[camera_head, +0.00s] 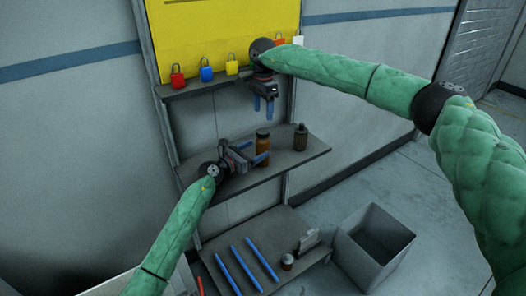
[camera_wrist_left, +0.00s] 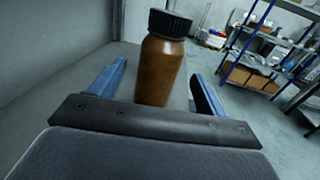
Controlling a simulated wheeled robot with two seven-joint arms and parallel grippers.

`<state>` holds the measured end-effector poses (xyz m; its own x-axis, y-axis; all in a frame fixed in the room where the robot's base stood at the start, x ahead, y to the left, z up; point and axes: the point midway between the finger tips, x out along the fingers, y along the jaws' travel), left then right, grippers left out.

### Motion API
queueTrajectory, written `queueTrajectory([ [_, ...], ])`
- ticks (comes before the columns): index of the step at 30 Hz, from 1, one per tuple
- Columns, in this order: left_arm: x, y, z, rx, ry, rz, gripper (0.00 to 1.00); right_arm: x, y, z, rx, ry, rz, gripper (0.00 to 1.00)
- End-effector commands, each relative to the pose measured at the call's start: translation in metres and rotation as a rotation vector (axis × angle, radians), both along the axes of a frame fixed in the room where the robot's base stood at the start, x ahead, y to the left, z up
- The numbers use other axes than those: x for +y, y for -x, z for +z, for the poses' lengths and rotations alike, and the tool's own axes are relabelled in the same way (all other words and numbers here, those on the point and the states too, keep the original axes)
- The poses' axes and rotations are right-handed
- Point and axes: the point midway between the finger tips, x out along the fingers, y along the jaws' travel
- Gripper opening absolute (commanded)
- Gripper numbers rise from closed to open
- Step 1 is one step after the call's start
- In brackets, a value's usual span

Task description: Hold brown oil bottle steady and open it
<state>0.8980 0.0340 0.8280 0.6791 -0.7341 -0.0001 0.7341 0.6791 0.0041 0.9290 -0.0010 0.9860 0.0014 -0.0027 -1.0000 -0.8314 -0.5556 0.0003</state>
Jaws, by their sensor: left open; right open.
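The brown bottle (camera_head: 264,143) with a black cap stands upright on the middle shelf. It also shows in the left wrist view (camera_wrist_left: 160,72), between the two blue fingers, with space at both sides. My left gripper (camera_head: 257,152) is open and low over the shelf, its fingers pointing at the bottle.
A darker bottle (camera_head: 301,138) stands to the right on the middle shelf (camera_head: 287,160). Padlocks, red (camera_head: 178,77), blue (camera_head: 206,74) and yellow (camera_head: 232,66), stand on the upper ledge. Blue sticks (camera_head: 243,266) and a small jar (camera_head: 287,262) are on the lower shelf. A grey bin (camera_head: 342,248) stands beside it.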

Motion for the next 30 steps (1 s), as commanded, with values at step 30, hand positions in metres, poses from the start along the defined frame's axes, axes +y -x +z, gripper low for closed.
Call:
queueTrajectory([
  [30, -0.045, -0.042, 0.0, 0.001, 0.002, 0.001, 0.44, 0.001, 0.0, -0.001, 0.0, -0.002, 0.0, 0.59],
])
